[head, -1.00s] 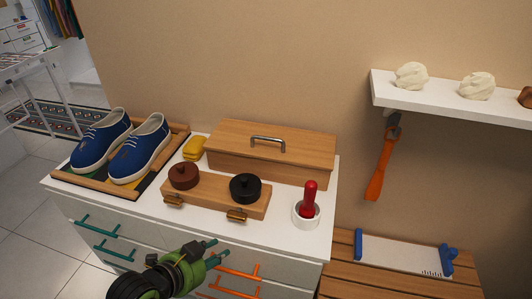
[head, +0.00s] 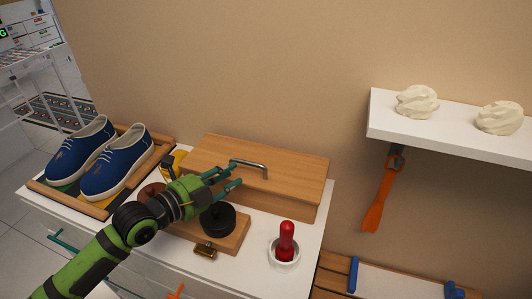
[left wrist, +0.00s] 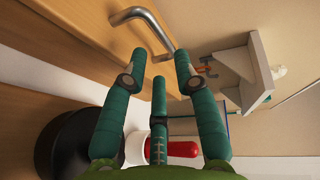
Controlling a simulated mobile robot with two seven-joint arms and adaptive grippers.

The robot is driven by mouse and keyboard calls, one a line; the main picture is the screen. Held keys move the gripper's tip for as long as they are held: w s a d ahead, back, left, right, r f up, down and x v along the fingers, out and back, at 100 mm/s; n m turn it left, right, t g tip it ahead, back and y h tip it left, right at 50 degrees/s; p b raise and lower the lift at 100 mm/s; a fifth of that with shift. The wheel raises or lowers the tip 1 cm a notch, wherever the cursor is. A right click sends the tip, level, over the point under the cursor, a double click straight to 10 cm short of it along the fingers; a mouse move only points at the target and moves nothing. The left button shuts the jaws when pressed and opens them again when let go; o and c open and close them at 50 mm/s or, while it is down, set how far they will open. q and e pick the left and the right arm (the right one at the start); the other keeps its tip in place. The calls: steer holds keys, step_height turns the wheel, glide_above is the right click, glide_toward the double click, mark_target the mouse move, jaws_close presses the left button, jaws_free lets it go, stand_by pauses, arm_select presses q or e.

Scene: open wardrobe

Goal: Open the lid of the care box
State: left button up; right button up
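The care box (head: 290,186) is a long wooden box at the back of the white cabinet top, with its lid (head: 215,155) down. A curved metal handle (head: 262,165) sits on the lid; the handle also shows in the left wrist view (left wrist: 150,28). My left gripper (head: 230,178) is just in front of the handle, at its left end. Its green fingers are spread and empty, and the left wrist view shows the handle beyond the fingertips (left wrist: 155,68). Whether they touch it I cannot tell. My right gripper is not in view.
A wooden block with a black-knobbed round tin (head: 217,218) and a brown one lies in front of the box. A red-handled tool (head: 286,240) stands in a white cup at right. Blue shoes (head: 115,165) sit on a tray at left. A white shelf (head: 440,135) is on the wall.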

mark_target(248, 164)
arm_select(q)
steer(key=p+x, duration=0.1)
steer(key=x, duration=0.4)
steer(key=shift+r+p, duration=0.2)
steer(key=shift+p, duration=0.1)
steer(key=shift+x, duration=1)
steer(key=shift+w+d+f, duration=0.15)
jaws_close()
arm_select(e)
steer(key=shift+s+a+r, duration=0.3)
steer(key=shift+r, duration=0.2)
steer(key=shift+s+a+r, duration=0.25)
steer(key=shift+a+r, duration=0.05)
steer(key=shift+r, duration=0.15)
